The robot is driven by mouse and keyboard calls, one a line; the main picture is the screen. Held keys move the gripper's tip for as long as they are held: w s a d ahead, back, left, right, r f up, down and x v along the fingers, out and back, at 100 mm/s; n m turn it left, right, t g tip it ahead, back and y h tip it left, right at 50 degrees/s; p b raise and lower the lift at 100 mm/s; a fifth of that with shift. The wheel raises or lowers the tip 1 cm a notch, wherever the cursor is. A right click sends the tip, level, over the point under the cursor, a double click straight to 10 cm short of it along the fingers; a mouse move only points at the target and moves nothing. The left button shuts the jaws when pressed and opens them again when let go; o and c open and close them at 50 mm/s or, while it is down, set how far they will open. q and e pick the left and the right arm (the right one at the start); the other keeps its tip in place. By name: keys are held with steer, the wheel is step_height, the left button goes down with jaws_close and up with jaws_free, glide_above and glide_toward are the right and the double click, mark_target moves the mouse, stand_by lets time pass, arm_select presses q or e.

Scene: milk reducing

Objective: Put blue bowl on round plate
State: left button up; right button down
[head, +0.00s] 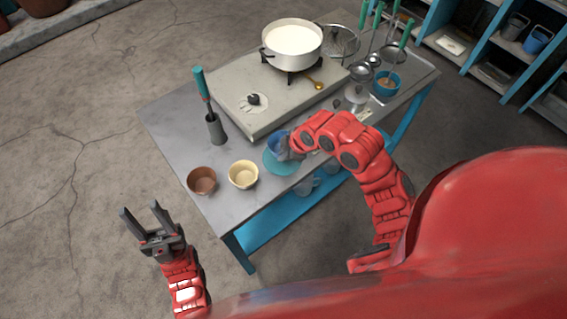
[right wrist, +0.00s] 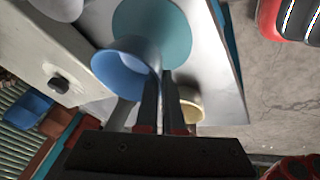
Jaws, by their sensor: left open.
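The blue bowl (head: 276,142) shows at the table's front side, partly behind my right gripper (head: 288,150). In the right wrist view the two fingers (right wrist: 161,76) are close together at the rim of the blue bowl (right wrist: 122,72), with the rim between them. The round teal plate (head: 280,166) lies flat on the table. In the right wrist view the bowl overlaps one edge of the plate (right wrist: 155,28); I cannot tell whether they touch. My left gripper (head: 139,207) is open and empty, off the table at the front left.
A brown bowl (head: 202,181) and a cream bowl (head: 243,175) stand left of the plate. A grey holder (head: 215,129) with a teal-handled tool stands behind them. A raised slab (head: 275,101) carries a white pot (head: 291,44) on a burner. Cups (head: 303,188) are on the lower shelf.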

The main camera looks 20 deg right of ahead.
steer(key=shift+f+b, duration=1)
steer(key=shift+f, duration=0.65)
steer(key=shift+f, duration=0.15)
steer(key=c, duration=1)
jaws_free()
